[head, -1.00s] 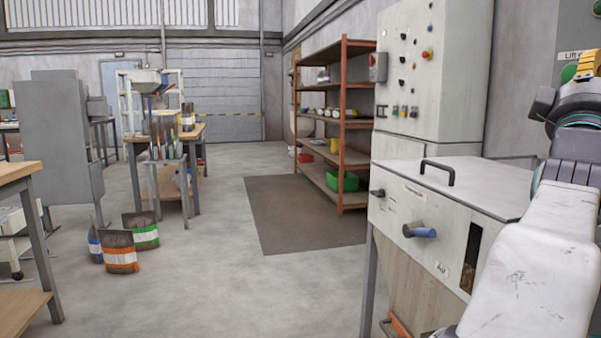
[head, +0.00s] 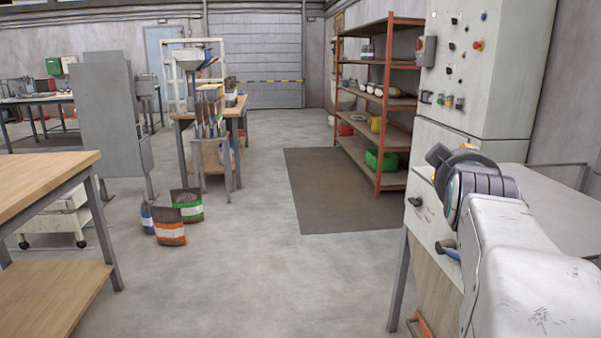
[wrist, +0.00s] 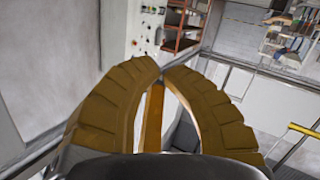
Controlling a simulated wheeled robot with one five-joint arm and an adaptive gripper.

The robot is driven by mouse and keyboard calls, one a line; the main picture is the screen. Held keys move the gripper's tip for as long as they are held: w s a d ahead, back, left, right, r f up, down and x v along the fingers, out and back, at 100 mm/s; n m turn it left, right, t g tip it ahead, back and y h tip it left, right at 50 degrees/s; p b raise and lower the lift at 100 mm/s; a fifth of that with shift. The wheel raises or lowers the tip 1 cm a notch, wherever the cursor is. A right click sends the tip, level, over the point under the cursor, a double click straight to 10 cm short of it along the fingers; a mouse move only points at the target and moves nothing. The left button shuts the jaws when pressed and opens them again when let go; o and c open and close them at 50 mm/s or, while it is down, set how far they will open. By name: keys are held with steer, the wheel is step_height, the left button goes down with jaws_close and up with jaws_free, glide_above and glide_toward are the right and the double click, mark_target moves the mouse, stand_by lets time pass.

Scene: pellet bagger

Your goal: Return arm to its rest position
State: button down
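My arm reaches in from the lower right of the head view, its white link in front and its dark, ringed wrist joint beyond, overlapping the white machine cabinet (head: 510,70). The gripper itself is hidden in the head view. In the wrist view my gripper (wrist: 163,70) shows two ribbed yellow-brown fingers curving inward. Their tips meet or nearly meet, and nothing is held between them. The tips point toward the distant cabinet front and shelf.
A wooden workbench (head: 40,190) stands at left. Filled bags (head: 170,228) sit on the floor. The middle floor is clear.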

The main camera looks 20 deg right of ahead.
steer(key=a+f+n+g+y+p, duration=0.25)
steer(key=a+y+p, duration=0.65)
steer(key=a, duration=0.9)
steer(key=s+a+f+n+g+y+p, duration=0.1)
steer(key=s+a+g+p, duration=0.4)
steer(key=s+a+p, duration=0.8)
step_height(320, 180, down, 2)
steer(key=shift+f+n+y, duration=0.1)
steer(key=shift+n+y, duration=0.25)
steer(key=shift+y, duration=0.35)
steer(key=shift+g, duration=0.25)
